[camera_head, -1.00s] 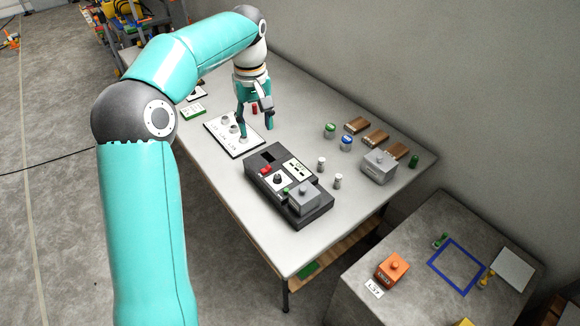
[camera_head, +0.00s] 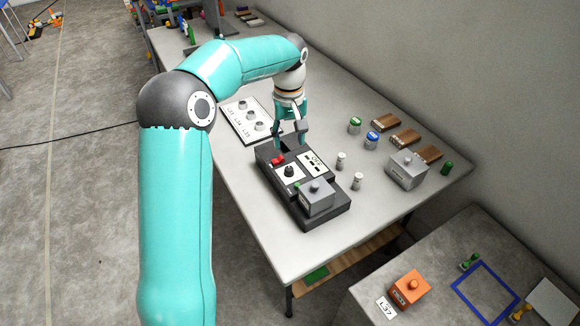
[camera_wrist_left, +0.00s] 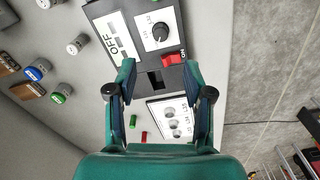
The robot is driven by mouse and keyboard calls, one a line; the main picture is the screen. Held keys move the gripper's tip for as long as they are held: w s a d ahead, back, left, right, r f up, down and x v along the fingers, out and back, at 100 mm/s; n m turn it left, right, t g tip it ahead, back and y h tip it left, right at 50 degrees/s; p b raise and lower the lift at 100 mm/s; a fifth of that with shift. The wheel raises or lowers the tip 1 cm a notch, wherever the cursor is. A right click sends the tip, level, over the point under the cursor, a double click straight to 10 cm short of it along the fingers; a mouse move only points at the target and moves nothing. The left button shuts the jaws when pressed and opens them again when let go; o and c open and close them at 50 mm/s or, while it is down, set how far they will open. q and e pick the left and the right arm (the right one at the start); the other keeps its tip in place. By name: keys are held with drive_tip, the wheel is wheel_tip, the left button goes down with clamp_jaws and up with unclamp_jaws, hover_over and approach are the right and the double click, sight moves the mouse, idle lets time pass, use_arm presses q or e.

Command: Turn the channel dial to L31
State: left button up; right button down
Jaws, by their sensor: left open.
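The channel dial (camera_head: 289,171) is a black knob on a white plate, set in the dark control box (camera_head: 277,195) on the table. It also shows in the left wrist view (camera_wrist_left: 160,31), with small marks around it that I cannot read for certain. My left gripper (camera_head: 291,139) is open and empty above the box's far end, beyond the dial and apart from it. In the left wrist view its spread fingers (camera_wrist_left: 159,82) frame a dark slot and the red switch (camera_wrist_left: 172,59). My right gripper is not in view.
A grey lidded block (camera_head: 318,197) sits on the box's near end, close to the dial. An OFF display panel (camera_wrist_left: 111,41) lies beside the dial. A white labelled board (camera_head: 235,118) holds metal pieces beyond the box. Small jars (camera_head: 341,160) stand to the right.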

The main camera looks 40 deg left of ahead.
sight(289, 168)
use_arm(q)
wheel_tip(289, 168, down, 11)
drive_tip(key=shift+r, duration=0.2)
clamp_jaws()
idle(0.3)
